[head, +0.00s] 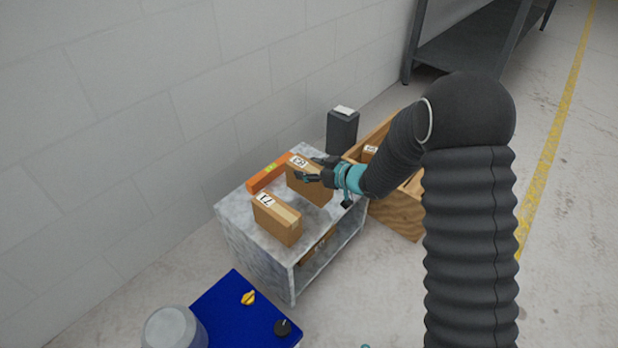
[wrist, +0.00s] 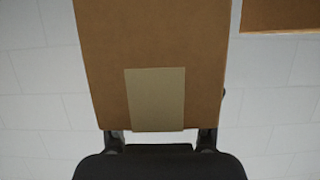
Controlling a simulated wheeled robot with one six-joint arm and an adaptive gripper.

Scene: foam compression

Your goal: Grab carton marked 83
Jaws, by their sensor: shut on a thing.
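A brown carton (head: 313,190) stands upright at the right part of the grey table top in the head view. Its white label appears to read 83, though the first digit is small and unclear. My gripper (head: 312,169) comes from the right and is shut on this carton near its top. In the wrist view the carton (wrist: 155,40) with its tape strip fills the middle, between the two fingers of my gripper (wrist: 161,140). I cannot tell whether its base touches the table. Another brown carton (head: 277,222), marked 71, stands to the left and nearer.
An orange box (head: 266,178) lies behind on the grey table (head: 245,232). A wooden crate (head: 396,216) with a labelled carton (head: 369,153) stands to the right. A dark bin (head: 342,132) is behind. A blue surface (head: 235,316) lies in front.

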